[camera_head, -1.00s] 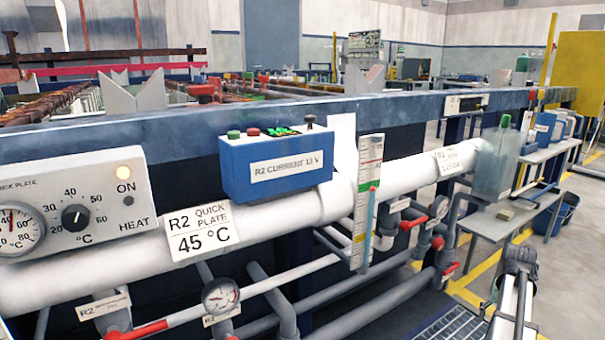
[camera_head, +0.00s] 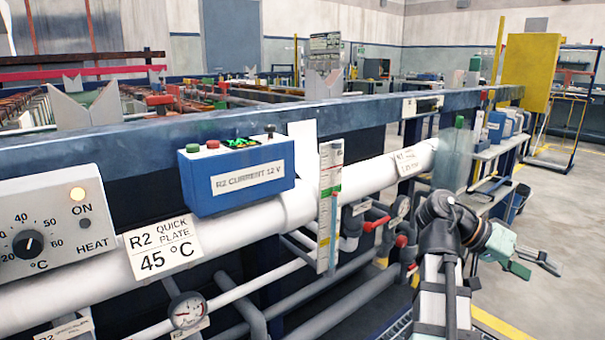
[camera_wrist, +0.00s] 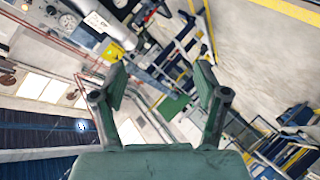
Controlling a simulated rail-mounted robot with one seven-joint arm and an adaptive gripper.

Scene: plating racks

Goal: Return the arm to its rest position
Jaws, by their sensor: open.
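My arm is raised at the lower right of the head view, bent at a black joint. My green gripper (camera_head: 536,267) is at the right of it, pointing right over the open floor. In the wrist view my gripper (camera_wrist: 160,80) shows two fingers spread wide with nothing between them. It is apart from the rack, pipes and bench.
The rack's blue rail (camera_head: 300,116) carries a blue current box (camera_head: 240,174) and a heat control panel (camera_head: 55,222). A white pipe (camera_head: 375,169) runs below. A clear container with a green top (camera_head: 452,160) stands behind my arm. Grey floor (camera_head: 560,220) is free at right.

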